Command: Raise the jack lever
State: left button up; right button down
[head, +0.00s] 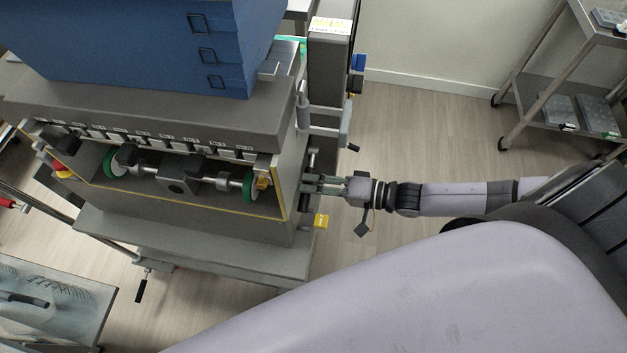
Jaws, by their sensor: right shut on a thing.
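The depositor machine (190,225) stands at the left, with a grey top, an open front bay and yellow edging. My right gripper (318,184) reaches in from the right, level with the machine's right side. Its fingers are shut on a small part there that seems to be the jack lever; the fingers hide most of it, so its shape and tilt cannot be told. A grey lever with a black grip (352,147) sticks out above the gripper, apart from it. My left gripper is out of view.
A blue crate (150,45) sits on the machine's top. A yellow block (321,221) juts out below the right gripper. A crank with a black handle (141,290) hangs at the lower front. A metal cart (540,88) stands at the far right, with bare floor between.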

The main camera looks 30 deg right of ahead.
jog(key=shift+s+d+f+m, duration=0.1)
jog(key=shift+s+f+m, duration=0.2)
jog(key=shift+s+f, duration=0.1)
jog(key=c, duration=1.8)
grip_release()
jog(key=shift+c, duration=0.2)
jog(key=o, duration=0.4)
jog(key=shift+w+d+r, duration=0.1)
jog(key=shift+w+r, duration=0.1)
jog(key=shift+r, duration=0.1)
jog(key=v, duration=1.1)
jog(key=shift+s+d+r, duration=0.2)
jog(key=shift+d, duration=0.1)
